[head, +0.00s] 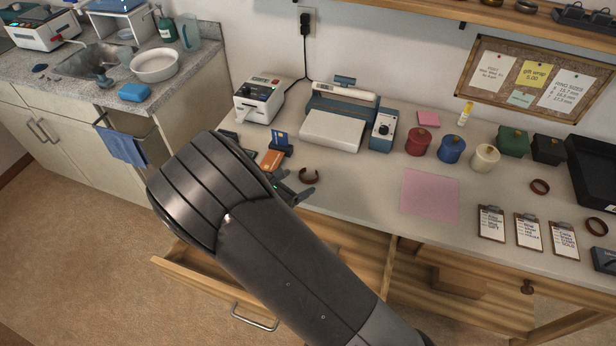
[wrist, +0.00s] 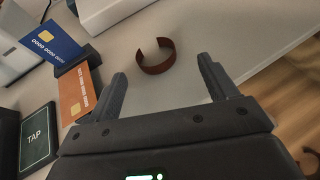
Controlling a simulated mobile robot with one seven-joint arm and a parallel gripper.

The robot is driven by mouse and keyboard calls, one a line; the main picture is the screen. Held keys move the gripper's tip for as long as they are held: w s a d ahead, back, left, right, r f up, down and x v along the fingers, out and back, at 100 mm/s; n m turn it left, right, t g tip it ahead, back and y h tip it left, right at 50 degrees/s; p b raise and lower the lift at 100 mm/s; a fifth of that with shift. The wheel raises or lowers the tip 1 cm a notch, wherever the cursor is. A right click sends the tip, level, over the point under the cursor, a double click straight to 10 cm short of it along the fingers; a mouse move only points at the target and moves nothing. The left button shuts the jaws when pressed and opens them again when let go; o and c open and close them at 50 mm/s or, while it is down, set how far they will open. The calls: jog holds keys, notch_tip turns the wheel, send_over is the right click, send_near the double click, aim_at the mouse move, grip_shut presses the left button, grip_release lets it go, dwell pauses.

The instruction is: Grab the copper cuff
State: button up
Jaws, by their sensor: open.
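The copper cuff (head: 308,176) is a reddish-brown open band lying on the pale counter near its front edge. In the wrist view the cuff (wrist: 155,65) lies beyond my fingertips, between their lines and nearer the left finger, with its gap toward the upper left. My gripper (wrist: 165,73) is open, with nothing between its fingers. In the head view my gripper (head: 292,187) is mostly hidden behind my arm, its fingers showing just left of and in front of the cuff.
Left of the cuff are an orange card (head: 271,160), a blue card (head: 280,138) and a dark "TAP" pad (wrist: 38,140). A pink sheet (head: 430,195) lies to the right. An open drawer (head: 230,285) juts out below.

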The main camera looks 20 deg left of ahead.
aim_at(307, 175)
jog(key=x, duration=0.6)
jog(key=shift+w+a+r, duration=0.1)
jog(key=shift+w+a, duration=0.2)
jog(key=c, duration=1.1)
